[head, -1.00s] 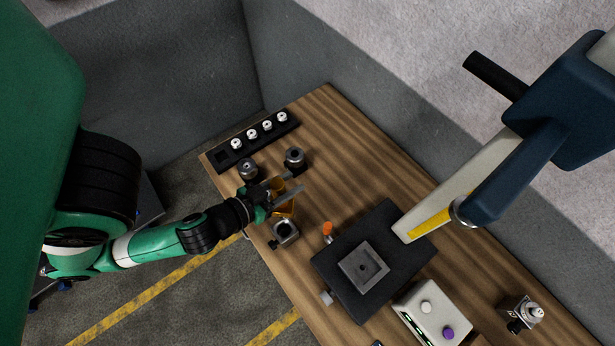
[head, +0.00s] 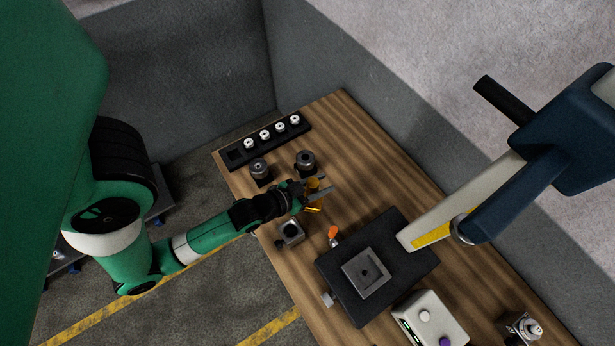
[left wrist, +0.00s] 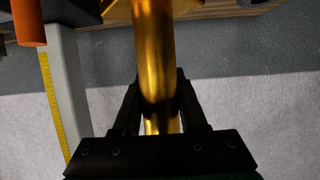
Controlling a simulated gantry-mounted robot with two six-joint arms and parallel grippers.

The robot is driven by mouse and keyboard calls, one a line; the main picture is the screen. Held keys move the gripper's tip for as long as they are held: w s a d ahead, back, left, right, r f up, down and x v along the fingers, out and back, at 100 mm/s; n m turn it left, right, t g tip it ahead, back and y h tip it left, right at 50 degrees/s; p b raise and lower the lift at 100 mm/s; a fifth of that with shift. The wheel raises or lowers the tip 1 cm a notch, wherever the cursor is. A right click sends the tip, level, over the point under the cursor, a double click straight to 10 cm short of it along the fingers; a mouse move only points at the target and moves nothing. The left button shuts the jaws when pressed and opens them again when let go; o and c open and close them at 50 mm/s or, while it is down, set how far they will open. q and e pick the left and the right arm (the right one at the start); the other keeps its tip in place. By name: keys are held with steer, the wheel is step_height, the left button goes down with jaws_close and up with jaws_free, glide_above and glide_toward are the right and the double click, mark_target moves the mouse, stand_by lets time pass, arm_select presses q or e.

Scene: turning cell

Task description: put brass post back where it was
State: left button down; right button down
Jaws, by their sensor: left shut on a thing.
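My left gripper (head: 316,193) is shut on the brass post (head: 313,184), and holds it over the wooden bench. The gold post also shows in the left wrist view (left wrist: 155,50), where it runs between the fingers (left wrist: 160,104) and past the top edge. In the head view my fingers hide the post's middle, and I cannot tell its height above the bench. A grey square block with a round opening (head: 290,232) stands below and left of the gripper. My right gripper is not in view.
Two dark round fixtures (head: 259,169) (head: 305,160) and a black rack (head: 236,156) with several white pieces stand behind. A black plate (head: 405,275) with a grey block, an orange-tipped part (head: 333,232), a button box (head: 430,315) and a blue-and-beige arm (head: 510,190) lie to the right.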

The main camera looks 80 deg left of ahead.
arm_select(q)
steer(key=w+a+f+b, duration=0.3)
steer(key=w+f+b, duration=0.2)
steer(key=f+b, duration=0.4)
steer(key=shift+w+a+f+b, duration=0.15)
steer(key=shift+a+f+b, duration=0.1)
steer(key=shift+b, duration=0.25)
steer(key=shift+f, duration=0.1)
steer(key=shift+c, duration=2.2)
jaws_free()
steer(key=shift+f, duration=0.2)
steer(key=shift+r, duration=0.1)
